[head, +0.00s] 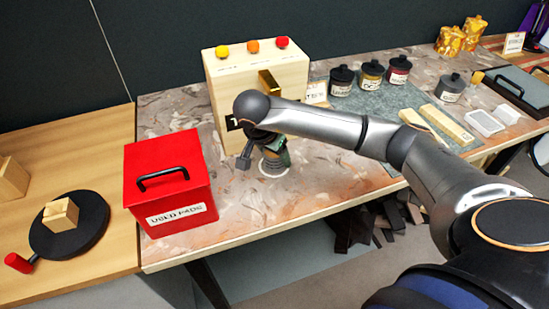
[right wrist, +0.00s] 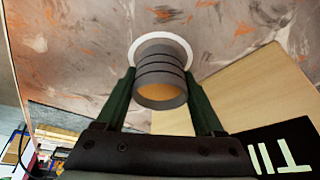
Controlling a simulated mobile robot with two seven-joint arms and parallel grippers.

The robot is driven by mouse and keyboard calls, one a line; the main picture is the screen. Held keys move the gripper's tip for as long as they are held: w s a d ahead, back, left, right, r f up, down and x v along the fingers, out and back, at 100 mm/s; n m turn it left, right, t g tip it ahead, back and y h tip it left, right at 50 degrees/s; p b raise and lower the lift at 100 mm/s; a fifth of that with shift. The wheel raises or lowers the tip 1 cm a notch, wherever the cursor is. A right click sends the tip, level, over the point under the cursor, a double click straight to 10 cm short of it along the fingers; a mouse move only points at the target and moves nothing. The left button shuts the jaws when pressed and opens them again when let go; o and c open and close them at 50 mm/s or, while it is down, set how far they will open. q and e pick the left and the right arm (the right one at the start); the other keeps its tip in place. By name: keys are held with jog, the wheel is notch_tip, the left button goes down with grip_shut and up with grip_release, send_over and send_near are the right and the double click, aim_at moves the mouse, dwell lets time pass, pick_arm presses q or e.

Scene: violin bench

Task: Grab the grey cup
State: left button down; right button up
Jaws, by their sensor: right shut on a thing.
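The grey cup (right wrist: 160,82) has ridged bands and an orange-brown round face towards the camera in the right wrist view. It stands between the two dark green fingers of my right gripper (right wrist: 160,95), which is shut on it. In the head view my right gripper (head: 274,153) reaches down over the cup, which is mostly hidden by the gripper. A white ring (head: 273,172) on the marbled bench shows around the cup's foot. I cannot tell whether the cup touches the bench. My left gripper is not in view.
A wooden dispenser box (head: 228,70) with coloured knobs stands close behind the gripper. A red bin (head: 172,178) with a black handle is to the left. Dark jars (head: 342,82) stand at the back right. The bench front near the cup is clear.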

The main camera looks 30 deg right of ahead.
grip_shut()
dwell(0.3)
